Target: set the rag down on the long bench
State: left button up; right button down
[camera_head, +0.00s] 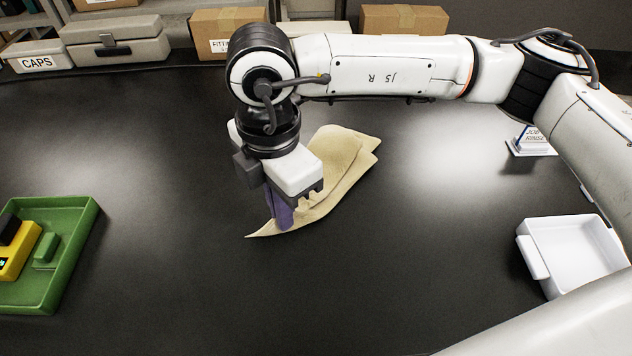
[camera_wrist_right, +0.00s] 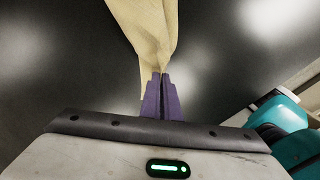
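The pale yellow rag (camera_head: 345,160) is over the middle of the long black bench (camera_head: 180,270), its folds running up and right from my right gripper. My right gripper (camera_head: 283,222) points down, its purple fingers closed on the rag's near end. In the right wrist view the fingers (camera_wrist_right: 161,80) pinch a gathered part of the rag (camera_wrist_right: 150,32), which extends away from them. I cannot tell how much of the rag touches the bench. My left gripper is in neither view.
A green tray (camera_head: 82,253) with a yellow device (camera_head: 18,252) stands at left. A white tray (camera_head: 570,225) and a small sign (camera_head: 533,143) stand at right. Boxes and cases (camera_head: 115,42) line the back. The bench left and in front of the rag is clear.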

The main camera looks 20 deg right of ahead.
jog(key=shift+s+a+f, duration=0.45)
jog(key=shift+f, duration=0.15)
jog(key=c, duration=1.6)
grip_release()
jog(key=shift+o, duration=0.2)
